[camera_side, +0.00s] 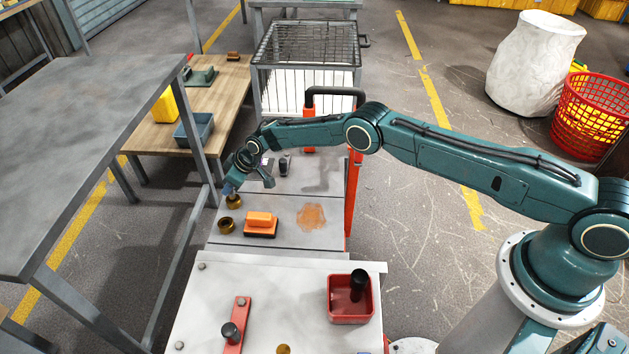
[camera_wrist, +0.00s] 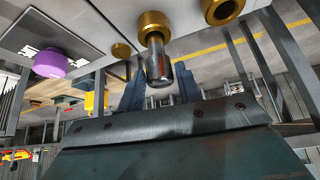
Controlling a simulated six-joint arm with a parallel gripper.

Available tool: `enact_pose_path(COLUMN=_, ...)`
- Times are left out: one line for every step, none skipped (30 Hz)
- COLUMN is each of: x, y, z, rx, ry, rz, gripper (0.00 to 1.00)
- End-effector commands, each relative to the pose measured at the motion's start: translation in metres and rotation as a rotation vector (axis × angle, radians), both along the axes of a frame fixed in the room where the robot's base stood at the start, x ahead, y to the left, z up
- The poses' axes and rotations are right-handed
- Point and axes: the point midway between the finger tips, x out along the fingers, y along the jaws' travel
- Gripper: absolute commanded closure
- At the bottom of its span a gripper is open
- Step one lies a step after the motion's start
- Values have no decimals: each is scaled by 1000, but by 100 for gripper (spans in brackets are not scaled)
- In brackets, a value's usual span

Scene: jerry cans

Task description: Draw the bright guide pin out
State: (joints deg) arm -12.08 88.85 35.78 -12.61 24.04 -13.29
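A bright metal guide pin (camera_wrist: 159,62) sticks out of a brass collar (camera_wrist: 154,25) in the wrist view; its rounded end points toward my gripper. The collar also shows in the side view (camera_side: 233,202), on the grey cart top, but the pin is hard to make out there. My gripper (camera_wrist: 161,88) is open, with one blue finger to each side of the pin's end and slim gaps showing between. In the side view, my gripper (camera_side: 231,188) is just above the collar. Whether a finger touches the pin cannot be told.
A second brass collar (camera_side: 226,226) stands close by, beside an orange block (camera_side: 261,222). A dark upright cylinder (camera_side: 285,165) stands behind. A red tray (camera_side: 350,300) and a red strip with a black knob (camera_side: 234,330) are on the nearer table. A grey table (camera_side: 90,150) borders the left.

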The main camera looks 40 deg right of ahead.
Motion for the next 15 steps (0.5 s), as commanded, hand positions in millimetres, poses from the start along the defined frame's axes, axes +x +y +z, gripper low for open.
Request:
enact_pose_path(x=0, y=0, z=0, rx=0, ry=0, rz=0, gripper=76)
enact_pose_path(x=0, y=0, z=0, rx=0, ry=0, rz=0, gripper=81)
enact_pose_path(x=0, y=0, z=0, rx=0, ry=0, rz=0, gripper=89)
enact_pose_path(x=0, y=0, z=0, rx=0, ry=0, rz=0, gripper=95)
enact_pose_path(x=0, y=0, z=0, rx=0, ry=0, rz=0, gripper=98)
enact_pose_path(x=0, y=0, z=0, rx=0, ry=0, rz=0, gripper=80)
enact_pose_path(x=0, y=0, z=0, rx=0, ry=0, rz=0, gripper=86)
enact_pose_path(x=0, y=0, z=0, rx=0, ry=0, rz=0, gripper=92)
enact_pose_path(x=0, y=0, z=0, rx=0, ry=0, rz=0, gripper=99)
enact_pose_path(x=0, y=0, z=0, rx=0, ry=0, rz=0, gripper=99)
enact_pose_path(x=0, y=0, z=0, rx=0, ry=0, rz=0, gripper=99)
enact_pose_path(x=0, y=0, z=0, rx=0, ry=0, rz=0, gripper=99)
enact_pose_path(x=0, y=0, z=0, rx=0, ry=0, rz=0, gripper=99)
enact_pose_path(x=0, y=0, z=0, rx=0, ry=0, rz=0, gripper=99)
enact_pose_path(x=0, y=0, z=1, rx=0, ry=0, rz=0, gripper=99)
